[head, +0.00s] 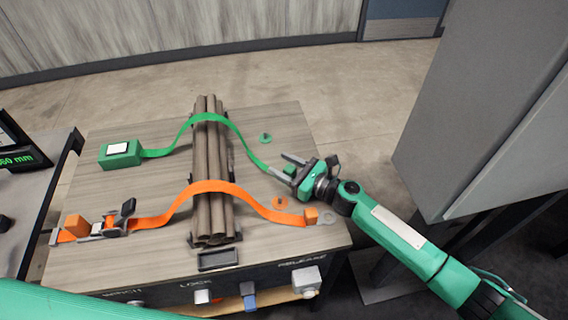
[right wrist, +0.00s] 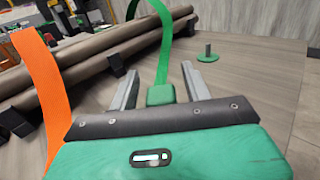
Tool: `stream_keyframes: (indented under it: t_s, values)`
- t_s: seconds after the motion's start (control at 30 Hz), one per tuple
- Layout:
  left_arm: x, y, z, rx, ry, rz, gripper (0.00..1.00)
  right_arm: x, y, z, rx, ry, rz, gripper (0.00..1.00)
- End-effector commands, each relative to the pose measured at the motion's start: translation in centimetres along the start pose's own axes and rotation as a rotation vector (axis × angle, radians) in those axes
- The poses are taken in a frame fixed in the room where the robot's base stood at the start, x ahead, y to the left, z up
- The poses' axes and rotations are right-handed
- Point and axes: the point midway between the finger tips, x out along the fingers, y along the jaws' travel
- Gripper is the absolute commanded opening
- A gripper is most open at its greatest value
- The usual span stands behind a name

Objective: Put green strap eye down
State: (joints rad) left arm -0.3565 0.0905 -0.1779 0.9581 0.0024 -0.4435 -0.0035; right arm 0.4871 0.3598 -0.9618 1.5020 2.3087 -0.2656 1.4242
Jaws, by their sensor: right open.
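The green strap (head: 222,123) arches over the bundle of brown pipes from a green box (head: 120,155) at the left. Its right end has a small green end block (head: 290,170), which also shows in the right wrist view (right wrist: 160,95). My right gripper (head: 284,165) is open, its two grey fingers on either side of the strap end, with a gap beside the block. The block seems to be at table level; its underside is hidden. A green disc with an upright peg (head: 265,137) stands beyond the gripper and shows in the right wrist view (right wrist: 207,58). My left gripper is out of view.
The orange strap (head: 210,187) crosses the pipes (head: 213,170) nearer the front, ending at an orange block (head: 311,215). An orange disc with a peg (head: 280,203) is close by. A grey cabinet (head: 480,100) stands at the right. The table's (head: 290,120) back right is clear.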

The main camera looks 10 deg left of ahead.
Motion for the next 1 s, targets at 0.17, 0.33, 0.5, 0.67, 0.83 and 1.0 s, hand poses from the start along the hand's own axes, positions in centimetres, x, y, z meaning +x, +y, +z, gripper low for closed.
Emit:
stream_keyframes:
  t_s: [0.17, 0.33, 0.5, 0.67, 0.83, 1.0]
  values:
    - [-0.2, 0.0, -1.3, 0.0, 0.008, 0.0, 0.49, -4.1, 0.1, -0.6, 0.004, 0.006, 0.0, 0.49]
    - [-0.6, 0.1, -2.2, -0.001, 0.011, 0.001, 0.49, -6.5, 0.0, -0.3, 0.003, 0.003, -0.001, 0.49]
    - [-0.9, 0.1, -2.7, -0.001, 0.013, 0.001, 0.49, -7.4, 0.0, 0.0, 0.001, -0.001, 0.0, 0.49]
    - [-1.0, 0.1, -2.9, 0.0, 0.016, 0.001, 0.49, -7.4, 0.0, 0.1, 0.001, -0.003, 0.0, 0.49]
    - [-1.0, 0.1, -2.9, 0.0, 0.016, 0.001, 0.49, -7.4, 0.0, 0.2, 0.0, -0.004, 0.0, 0.49]
    - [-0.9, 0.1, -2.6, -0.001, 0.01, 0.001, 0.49, -7.4, -0.1, 0.3, -0.001, -0.005, 0.0, 0.49]
